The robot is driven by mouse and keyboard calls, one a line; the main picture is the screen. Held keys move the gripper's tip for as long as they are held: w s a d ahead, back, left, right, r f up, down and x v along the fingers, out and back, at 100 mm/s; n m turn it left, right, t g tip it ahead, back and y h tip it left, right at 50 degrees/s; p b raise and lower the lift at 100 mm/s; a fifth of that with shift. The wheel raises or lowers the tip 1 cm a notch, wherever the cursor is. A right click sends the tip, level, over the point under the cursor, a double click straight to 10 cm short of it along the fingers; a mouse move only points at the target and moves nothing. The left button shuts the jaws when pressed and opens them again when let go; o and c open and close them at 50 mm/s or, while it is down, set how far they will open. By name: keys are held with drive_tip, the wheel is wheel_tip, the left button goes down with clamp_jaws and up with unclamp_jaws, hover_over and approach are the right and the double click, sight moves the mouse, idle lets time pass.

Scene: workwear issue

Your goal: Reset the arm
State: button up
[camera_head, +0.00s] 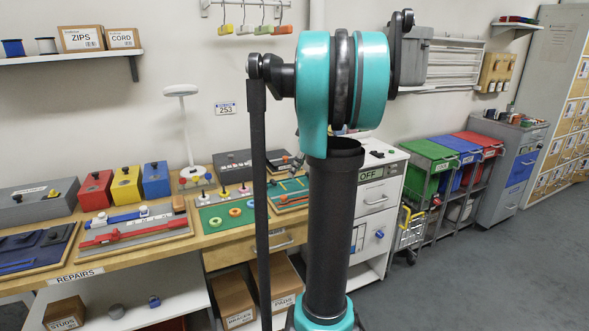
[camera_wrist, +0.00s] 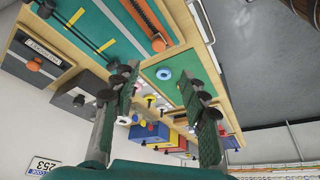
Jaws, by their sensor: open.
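My gripper (camera_wrist: 158,76) is open and empty in the wrist view, its two fingers apart with nothing between them. Past the fingers, the workbench shows upside down, with the green ring board (camera_wrist: 166,73) behind the gap. In the head view my teal and black arm stands upright in the middle; the gripper itself does not show there. The arm hides part of the bench and of the white cabinet behind it.
The workbench (camera_head: 120,255) holds a green ring board (camera_head: 225,214), a red box (camera_head: 95,190), a yellow box (camera_head: 126,187) and a blue box (camera_head: 156,181). A white lamp (camera_head: 184,91) stands at its back. Lidded bins (camera_head: 430,155) stand right. Grey floor (camera_head: 500,265) is clear at lower right.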

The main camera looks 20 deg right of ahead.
drive_tip(key=s+a+f+m+h, duration=0.1)
drive_tip(key=s+a+f+m, duration=0.3)
drive_tip(key=s+a+f, duration=0.4)
drive_tip(key=s+a+f+m+t+h, duration=0.1)
drive_tip(key=s+a+f+m+h, duration=0.1)
drive_tip(key=s+a+f+m, duration=0.3)
drive_tip(key=s+a+f, duration=0.4)
drive_tip(key=s+f, duration=0.4)
drive_tip(key=s, duration=0.2)
drive_tip(key=shift+s, duration=0.35)
